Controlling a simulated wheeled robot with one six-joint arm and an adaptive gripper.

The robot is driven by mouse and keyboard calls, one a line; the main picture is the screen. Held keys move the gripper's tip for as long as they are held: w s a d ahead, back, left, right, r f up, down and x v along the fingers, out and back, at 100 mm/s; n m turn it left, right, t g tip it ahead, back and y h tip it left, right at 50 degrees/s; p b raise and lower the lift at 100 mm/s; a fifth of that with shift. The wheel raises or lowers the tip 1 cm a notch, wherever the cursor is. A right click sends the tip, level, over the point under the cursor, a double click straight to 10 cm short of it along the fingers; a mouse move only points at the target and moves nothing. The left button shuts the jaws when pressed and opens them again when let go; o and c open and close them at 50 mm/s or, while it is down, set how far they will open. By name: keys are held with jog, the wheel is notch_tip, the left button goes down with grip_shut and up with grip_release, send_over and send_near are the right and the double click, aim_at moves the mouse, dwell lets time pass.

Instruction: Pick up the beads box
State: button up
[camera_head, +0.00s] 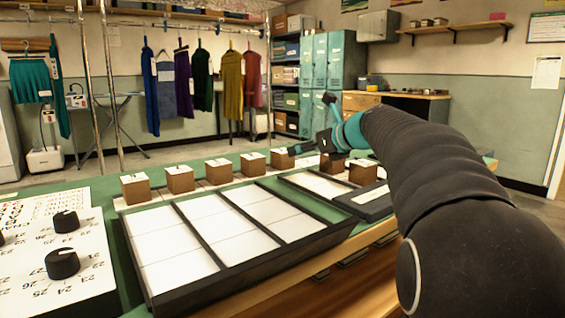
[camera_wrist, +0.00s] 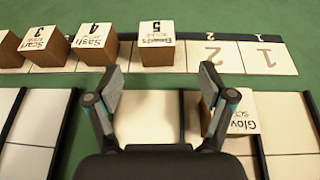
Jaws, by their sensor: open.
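The beads box (camera_wrist: 157,47) is a small brown cube with a white top, printed "Beads" and 5, upside down in the wrist view. It stands on the white numbered strip, just beyond my fingertips. My gripper (camera_wrist: 160,76) is open and empty, its two fingers spread to either side of the box's line and apart from it. In the head view my gripper (camera_head: 310,147) hangs low over the far part of the bench. The beads box there appears to be the last cube (camera_head: 282,160) in the row, left of my gripper; its label is unreadable.
The sash box (camera_wrist: 96,45) and scarf box (camera_wrist: 45,46) stand left of the beads box. Strip spaces to its right are empty. The glove box (camera_wrist: 236,112) sits close by my right finger. A black-framed tray (camera_head: 235,265) fills the bench front.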

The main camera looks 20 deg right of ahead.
aim_at(283, 154)
jog(key=b+x, duration=0.1)
jog(key=x, duration=0.9)
jog(key=shift+s+a, duration=0.15)
jog(key=shift+r, duration=0.1)
jog(key=c, duration=1.3)
